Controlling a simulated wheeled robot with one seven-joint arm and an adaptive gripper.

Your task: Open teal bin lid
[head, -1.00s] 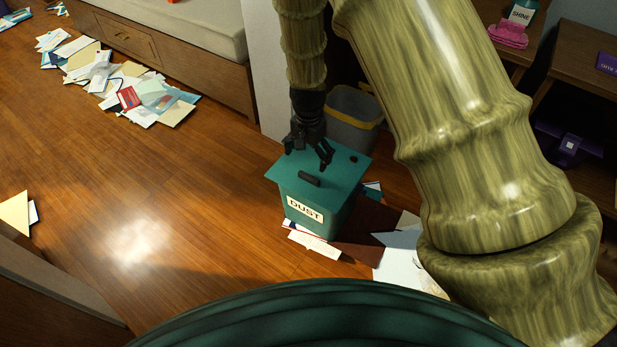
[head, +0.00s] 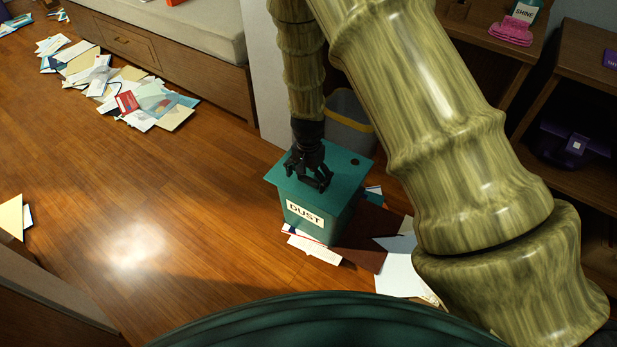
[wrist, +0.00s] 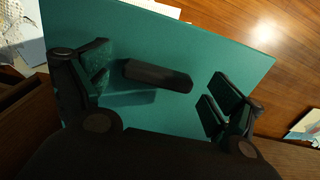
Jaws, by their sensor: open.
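The teal bin (head: 305,215) with a "DUST" label stands on the wooden floor. Its flat teal lid (head: 345,163) lies closed on top. A dark bar handle (wrist: 157,75) sits on the lid and shows between my fingers in the wrist view. My gripper (head: 309,184) is open and pointed down at the lid, with its fingers (wrist: 155,92) on either side of the handle. In the head view the gripper hides most of the handle. I cannot tell whether the fingers touch the lid.
A grey bin with a yellow rim (head: 350,115) stands just behind the teal bin. Papers (head: 400,270) lie around its base. A paper pile (head: 140,95) lies by the wooden bench (head: 170,55). Shelves (head: 570,185) stand at the right. Floor at left is largely clear.

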